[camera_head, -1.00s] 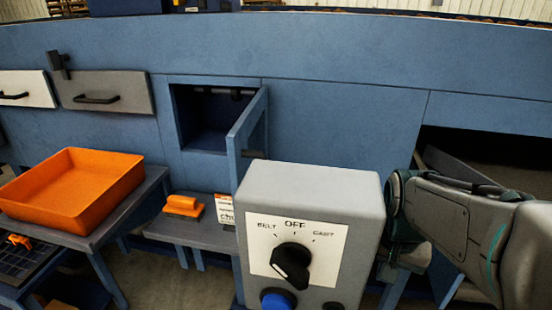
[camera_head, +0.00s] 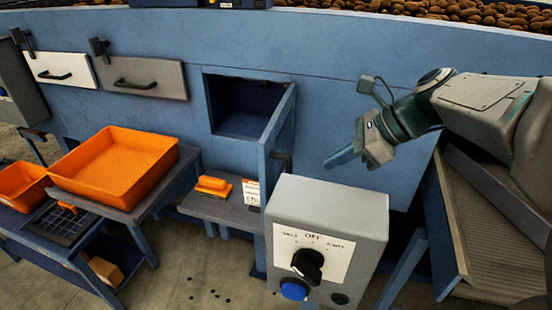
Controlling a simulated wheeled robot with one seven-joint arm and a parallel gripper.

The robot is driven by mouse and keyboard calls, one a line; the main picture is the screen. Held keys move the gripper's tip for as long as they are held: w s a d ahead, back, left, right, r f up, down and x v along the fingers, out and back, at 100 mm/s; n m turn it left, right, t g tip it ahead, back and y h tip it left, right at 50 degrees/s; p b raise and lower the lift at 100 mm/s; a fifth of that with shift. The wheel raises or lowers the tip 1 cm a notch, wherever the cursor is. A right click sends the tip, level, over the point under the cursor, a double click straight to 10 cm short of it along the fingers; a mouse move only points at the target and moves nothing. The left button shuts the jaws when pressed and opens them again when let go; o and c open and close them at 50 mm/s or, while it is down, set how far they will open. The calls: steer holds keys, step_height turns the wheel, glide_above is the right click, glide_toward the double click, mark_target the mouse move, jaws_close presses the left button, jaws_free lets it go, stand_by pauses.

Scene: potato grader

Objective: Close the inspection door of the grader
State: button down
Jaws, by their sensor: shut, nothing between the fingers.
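The inspection door (camera_head: 276,150) is a blue panel hinged at the right side of a square opening (camera_head: 240,108) in the blue grader (camera_head: 330,75). It stands open, swung out toward me, and the dark inside of the opening shows. A dark handle shows at the door's right side, partly hidden. My gripper (camera_head: 340,160) is to the right of the door, in front of the grader's wall and above the control box. Its fingers are shut, empty and point left and down. A gap shows between the fingertips and the door.
A grey control box (camera_head: 325,215) with a black knob and blue button stands below my gripper. A low table holds an orange brush (camera_head: 212,186) and a printed card (camera_head: 251,192). An orange tray (camera_head: 115,165) is at left. A sloped chute (camera_head: 490,215) is at right.

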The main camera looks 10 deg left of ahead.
steer(key=p, duration=0.2)
glide_toward(266, 182)
step_height(266, 182, down, 4)
steer(key=a, duration=0.2)
steer(key=shift+w+a+f, duration=0.1)
steer(key=shift+a+f, duration=0.05)
steer(key=shift+a, duration=0.8)
